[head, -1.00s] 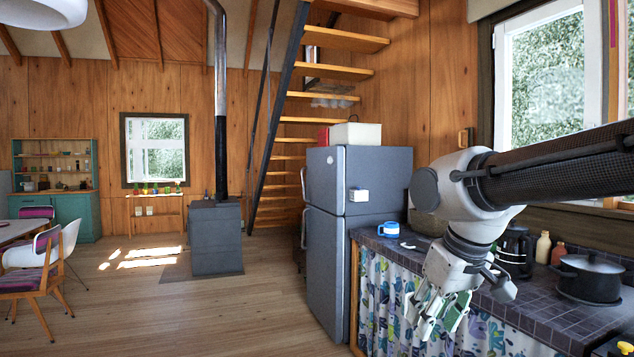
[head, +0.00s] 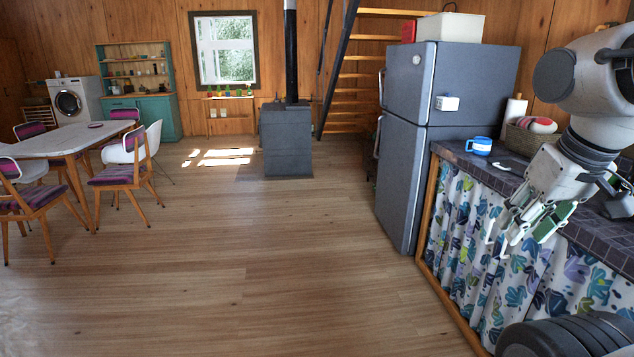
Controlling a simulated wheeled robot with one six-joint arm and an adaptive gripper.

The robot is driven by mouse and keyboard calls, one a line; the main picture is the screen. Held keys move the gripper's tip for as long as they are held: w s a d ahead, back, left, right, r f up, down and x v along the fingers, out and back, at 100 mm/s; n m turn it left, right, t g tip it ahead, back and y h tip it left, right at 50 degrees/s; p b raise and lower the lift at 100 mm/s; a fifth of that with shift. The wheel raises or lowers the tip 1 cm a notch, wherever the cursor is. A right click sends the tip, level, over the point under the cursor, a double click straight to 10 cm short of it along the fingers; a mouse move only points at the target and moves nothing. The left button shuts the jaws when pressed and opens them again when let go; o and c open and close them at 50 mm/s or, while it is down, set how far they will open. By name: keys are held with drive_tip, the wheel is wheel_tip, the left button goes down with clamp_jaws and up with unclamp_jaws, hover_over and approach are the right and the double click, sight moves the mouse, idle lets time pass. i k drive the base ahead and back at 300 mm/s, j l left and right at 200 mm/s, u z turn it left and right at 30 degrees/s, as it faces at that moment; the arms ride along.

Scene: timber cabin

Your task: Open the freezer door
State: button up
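The grey two-door fridge (head: 402,180) stands right of centre in the head view, against the end of the counter. Its smaller upper door, the freezer door (head: 404,85), looks closed, and so does the larger lower door. My gripper (head: 517,222) hangs at the right, in front of the counter's curtain, well apart from the fridge. Its fingers point down and left. They look spread with nothing between them.
A black stove (head: 287,140) stands at the back. A table (head: 62,141) and chairs are at the left. The wooden floor (head: 270,260) before the fridge is clear.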

sight(409, 69)
drive_tip(key=i, duration=4.45)
drive_tip(key=i+j+z, duration=0.1)
drive_tip(key=i+z, duration=0.15)
drive_tip(key=i, duration=0.3)
drive_tip(key=i+j+z, duration=0.15)
drive_tip(key=i+z, duration=0.15)
drive_tip(key=i, duration=0.2)
